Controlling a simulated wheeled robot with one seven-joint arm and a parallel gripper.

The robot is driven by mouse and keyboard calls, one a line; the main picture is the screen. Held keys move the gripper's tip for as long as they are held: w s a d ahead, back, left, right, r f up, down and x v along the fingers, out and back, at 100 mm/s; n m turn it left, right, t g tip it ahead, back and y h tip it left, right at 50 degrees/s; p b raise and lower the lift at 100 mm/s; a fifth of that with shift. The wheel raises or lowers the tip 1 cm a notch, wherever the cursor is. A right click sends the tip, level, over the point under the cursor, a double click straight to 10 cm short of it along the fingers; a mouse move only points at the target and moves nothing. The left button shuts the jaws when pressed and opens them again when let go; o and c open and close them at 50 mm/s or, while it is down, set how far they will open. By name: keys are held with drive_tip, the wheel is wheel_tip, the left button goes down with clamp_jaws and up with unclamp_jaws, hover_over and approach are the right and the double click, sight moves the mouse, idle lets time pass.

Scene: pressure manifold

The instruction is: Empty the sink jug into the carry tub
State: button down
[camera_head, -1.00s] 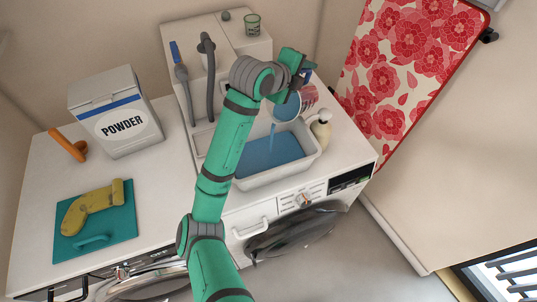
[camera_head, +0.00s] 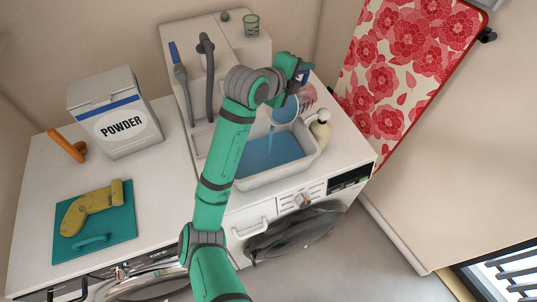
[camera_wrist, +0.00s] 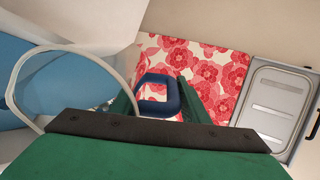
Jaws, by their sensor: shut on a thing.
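The jug (camera_head: 285,110) is tilted over the white carry tub (camera_head: 273,180), and a blue stream falls from it into the tub. Blue liquid (camera_head: 265,155) covers the tub's floor. My gripper (camera_head: 303,72) is above and right of the tub, shut on the jug's dark blue handle. In the wrist view the handle (camera_wrist: 160,95) sits between my green fingers. A pale curved rim and blue liquid show at the left there. How much is left in the jug is hidden.
A cream pump bottle (camera_head: 320,130) stands right beside the tub. The tap and hose (camera_head: 207,60) rise behind it. A powder box (camera_head: 120,115), an orange-handled item (camera_head: 67,145) and a teal board (camera_head: 100,235) with yellow gloves are left. A floral ironing board (camera_head: 410,65) leans right.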

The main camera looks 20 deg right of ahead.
drive_tip(key=shift+s+a+r, duration=0.1)
drive_tip(key=shift+s+a, duration=0.05)
drive_tip(key=shift+a, duration=0.1)
idle(0.3)
drive_tip(key=shift+s+d+t+h, duration=0.1)
drive_tip(key=shift+d+t+h, duration=0.05)
drive_tip(key=shift+t+h, duration=0.2)
drive_tip(key=shift+a, duration=0.25)
